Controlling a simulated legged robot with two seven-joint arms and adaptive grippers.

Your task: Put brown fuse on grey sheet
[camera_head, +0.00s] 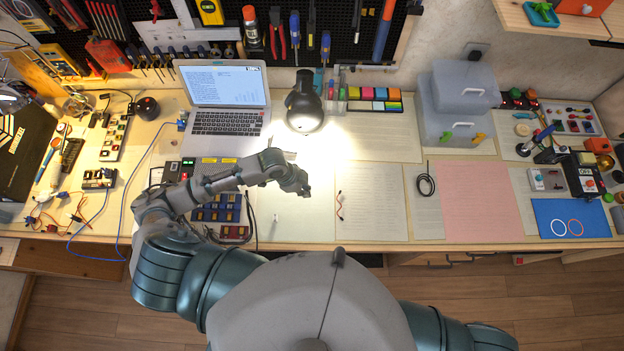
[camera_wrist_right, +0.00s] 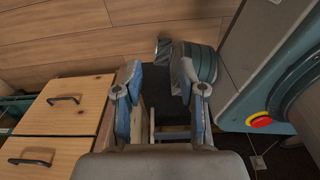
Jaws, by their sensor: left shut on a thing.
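My left gripper (camera_head: 303,188) hangs over a pale grey-looking sheet (camera_head: 305,222) in the head view, below the bright lamp spot. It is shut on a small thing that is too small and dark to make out. I cannot pick out the brown fuse for certain. A tray of blue, red and yellow fuses (camera_head: 222,212) lies left of the sheet, partly behind my left arm. My right gripper (camera_wrist_right: 160,88) shows in the right wrist view, with its fingers apart and nothing between them. It is away from the tabletop, over the floor area.
A laptop (camera_head: 226,98) and a lamp (camera_head: 305,103) stand behind my left gripper. Wooden drawers (camera_wrist_right: 65,105) show in the right wrist view.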

